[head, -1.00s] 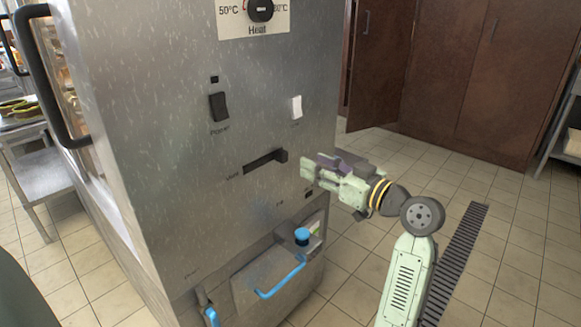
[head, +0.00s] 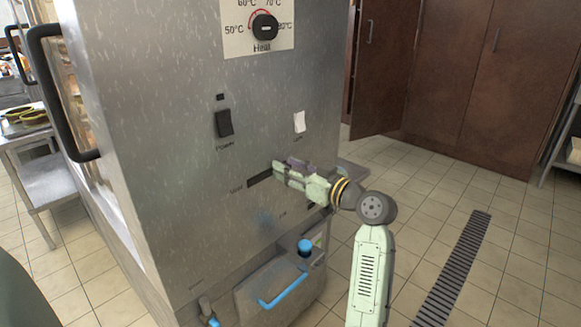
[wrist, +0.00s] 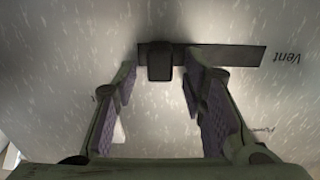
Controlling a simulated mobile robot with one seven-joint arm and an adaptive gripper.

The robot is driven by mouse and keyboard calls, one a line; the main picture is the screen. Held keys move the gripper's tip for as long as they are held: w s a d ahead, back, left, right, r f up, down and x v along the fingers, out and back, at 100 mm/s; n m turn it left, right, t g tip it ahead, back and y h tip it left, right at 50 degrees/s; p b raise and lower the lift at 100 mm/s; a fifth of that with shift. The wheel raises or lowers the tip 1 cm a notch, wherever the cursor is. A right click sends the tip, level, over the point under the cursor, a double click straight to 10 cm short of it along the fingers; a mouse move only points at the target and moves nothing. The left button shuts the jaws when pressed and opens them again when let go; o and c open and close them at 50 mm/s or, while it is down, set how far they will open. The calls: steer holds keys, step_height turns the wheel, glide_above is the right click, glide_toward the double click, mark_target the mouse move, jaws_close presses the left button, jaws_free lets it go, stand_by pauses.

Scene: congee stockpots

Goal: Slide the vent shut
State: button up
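The vent is a dark slot (head: 259,179) in the metal front panel, with a dark block-shaped knob that sticks out. In the wrist view the knob (wrist: 159,62) is near the left end of the slot (wrist: 228,55), away from the "Vent" label (wrist: 287,57). My gripper (head: 279,170) is at the panel, over the right part of the slot, and hides the knob in the head view. In the wrist view my gripper (wrist: 159,80) is open, its purple-padded fingers apart on either side of the knob. Gaps show on both sides; I see no contact.
A black power switch (head: 224,123) and a white switch (head: 299,122) sit above the slot. The heat dial (head: 265,27) is higher up. Below are a blue button (head: 305,246) and a blue handle (head: 283,283). Open tiled floor lies to the right.

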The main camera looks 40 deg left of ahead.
steer(key=shift+c, duration=0.2)
jaws_close()
stand_by(0.6)
